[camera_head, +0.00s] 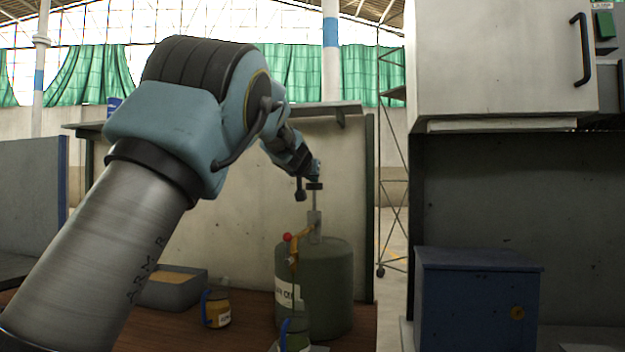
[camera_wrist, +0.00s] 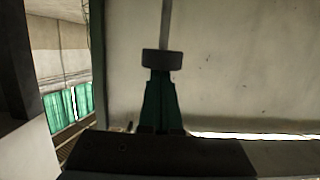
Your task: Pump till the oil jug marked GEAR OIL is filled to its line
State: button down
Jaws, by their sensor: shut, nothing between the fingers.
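A dark green drum (camera_head: 330,290) stands on the brown bench, with a partly hidden white label. A hand pump rises from its top, with a dark crosspiece handle (camera_head: 315,186) on a thin rod and a brass spout with a red ball (camera_head: 287,237). A jug with a blue handle (camera_head: 295,335) stands below the spout, cut by the frame edge; its marking and level are unreadable. My gripper (camera_wrist: 160,76) is shut and empty, its green fingers at the dark pump handle (camera_wrist: 162,58). I cannot tell whether they touch.
Another jug (camera_head: 217,309), with amber contents and a blue handle, stands left of the drum. A grey tray (camera_head: 172,290) lies behind it. A blue cabinet (camera_head: 475,300) stands at the right, below a white hood (camera_head: 500,60).

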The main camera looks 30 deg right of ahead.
jog(key=shift+f+b, duration=2.25)
jog(key=shift+f, duration=0.3)
jog(key=shift+r, duration=0.1)
jog(key=s+a+r+p, duration=0.1)
jog(key=s+a+r, duration=0.5)
jog(key=s, duration=0.1)
jog(key=shift+a+r+p, duration=0.25)
jog(key=shift+a+p, duration=0.05)
jog(key=shift+p, duration=0.1)
jog(key=shift+d, duration=0.15)
jog(key=shift+w+a+r+p, duration=0.1)
jog(key=shift+r+p, duration=0.45)
jog(key=shift+r, duration=0.85)
jog(key=shift+w+a+r+p, duration=0.1)
jog(key=shift+r+p, duration=0.45)
jog(key=shift+r, duration=0.8)
